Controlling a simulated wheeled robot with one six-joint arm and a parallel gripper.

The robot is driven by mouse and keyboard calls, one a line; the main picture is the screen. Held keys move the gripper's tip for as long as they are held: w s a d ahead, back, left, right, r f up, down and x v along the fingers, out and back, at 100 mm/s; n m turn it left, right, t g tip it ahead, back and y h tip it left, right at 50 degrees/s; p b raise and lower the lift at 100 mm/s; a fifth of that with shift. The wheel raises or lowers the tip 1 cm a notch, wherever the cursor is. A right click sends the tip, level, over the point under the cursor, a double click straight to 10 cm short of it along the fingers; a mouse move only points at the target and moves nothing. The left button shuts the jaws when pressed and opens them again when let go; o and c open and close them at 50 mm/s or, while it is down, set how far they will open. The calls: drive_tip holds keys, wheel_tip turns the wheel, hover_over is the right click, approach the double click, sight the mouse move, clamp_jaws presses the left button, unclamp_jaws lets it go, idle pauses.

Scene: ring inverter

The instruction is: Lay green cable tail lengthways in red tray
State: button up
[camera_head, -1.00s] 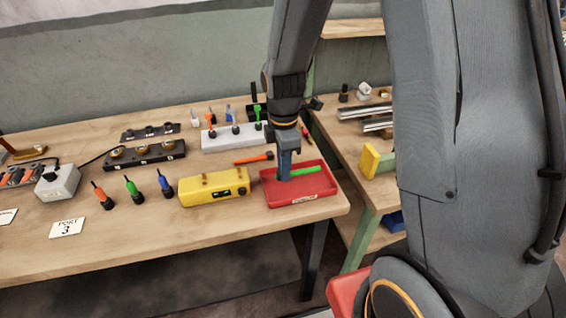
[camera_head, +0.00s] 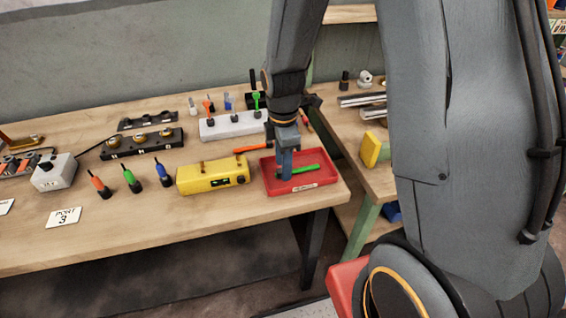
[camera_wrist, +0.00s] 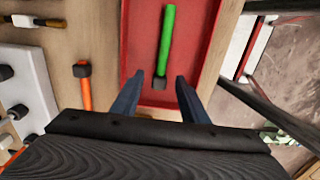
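The green cable tail (camera_head: 305,169) lies in the red tray (camera_head: 300,187), along the tray's long direction. In the wrist view the tail (camera_wrist: 166,40) runs up the red tray floor (camera_wrist: 190,60), slightly tilted, with its black end (camera_wrist: 160,82) nearest me. My gripper (camera_head: 285,176) is over the left part of the tray. In the wrist view the two blue fingers of my gripper (camera_wrist: 156,84) stand apart, one on each side of the black end, with a gap to it on both sides. Whether the whole tail rests flat is hard to tell.
An orange cable tail (camera_head: 250,149) lies behind the tray, left of it in the wrist view. A yellow box (camera_head: 212,177) stands close to the tray's left side. A white holder block (camera_head: 230,126) with coloured plugs is behind. The table's edge is close to the tray's front and right.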

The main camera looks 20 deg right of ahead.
drive_tip(key=shift+r, duration=0.1)
wheel_tip(320, 180, up, 8)
drive_tip(key=b, duration=0.1)
drive_tip(key=shift+b, duration=0.3)
drive_tip(key=shift+f, duration=0.2)
idle(0.5)
drive_tip(key=s+d+m, duration=0.2)
drive_tip(key=s+m, duration=0.2)
drive_tip(key=m, duration=0.5)
drive_tip(key=s+d+m+t, duration=0.1)
drive_tip(key=s+d+m, duration=0.1)
drive_tip(key=s+m, duration=0.3)
drive_tip(key=m, duration=0.4)
drive_tip(key=shift+s+r, duration=0.15)
drive_tip(key=shift+s, duration=0.1)
